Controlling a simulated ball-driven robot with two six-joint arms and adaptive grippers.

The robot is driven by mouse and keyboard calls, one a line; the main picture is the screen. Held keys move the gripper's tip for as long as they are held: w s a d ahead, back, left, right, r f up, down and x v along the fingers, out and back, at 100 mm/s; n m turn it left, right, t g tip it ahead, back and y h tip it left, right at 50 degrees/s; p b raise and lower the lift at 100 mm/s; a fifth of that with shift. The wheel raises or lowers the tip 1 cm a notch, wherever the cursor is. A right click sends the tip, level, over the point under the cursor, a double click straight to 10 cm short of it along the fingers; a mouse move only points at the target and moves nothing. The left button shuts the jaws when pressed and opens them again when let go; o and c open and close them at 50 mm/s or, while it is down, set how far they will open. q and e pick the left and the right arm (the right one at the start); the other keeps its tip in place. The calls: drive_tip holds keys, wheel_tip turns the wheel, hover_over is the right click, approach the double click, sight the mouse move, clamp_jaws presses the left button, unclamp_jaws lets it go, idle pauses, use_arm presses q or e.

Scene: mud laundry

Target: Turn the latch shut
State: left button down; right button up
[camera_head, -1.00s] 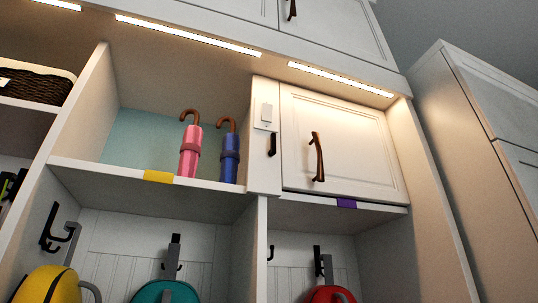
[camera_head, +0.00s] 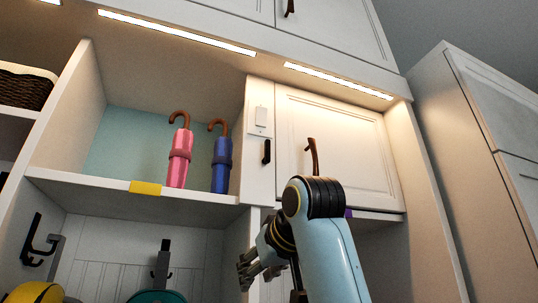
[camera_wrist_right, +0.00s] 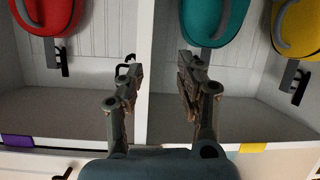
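The latch (camera_head: 266,151) is a small dark upright piece on the white post left of the closed cupboard door (camera_head: 350,150). The door has a brown handle (camera_head: 312,157), partly hidden by my right arm. My right gripper (camera_head: 257,272) is below the latch and the shelf line, in front of the lower cubbies, not touching the latch. In the right wrist view its two fingers (camera_wrist_right: 160,80) stand apart with nothing between them. The latch cannot be made out in that view. My left gripper is in neither view.
A pink umbrella (camera_head: 179,158) and a blue umbrella (camera_head: 221,163) stand on the shelf left of the post. A white divider (camera_wrist_right: 145,70) lies behind the fingers.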

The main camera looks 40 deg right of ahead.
wheel_tip(320, 180, up, 16)
drive_tip(key=s+d+f+m+t, duration=0.1)
drive_tip(key=s+t, duration=0.1)
drive_tip(key=m+t+h, duration=0.1)
drive_tip(key=t+h, duration=0.1)
approach(268, 156)
drive_tip(key=p+x, duration=0.3)
drive_tip(key=x, duration=0.5)
drive_tip(key=shift+w+d+r, duration=0.15)
drive_tip(key=shift+w+d+p, duration=0.15)
drive_tip(key=shift+w+p, duration=0.25)
drive_tip(key=shift+w, duration=0.2)
clamp_jaws()
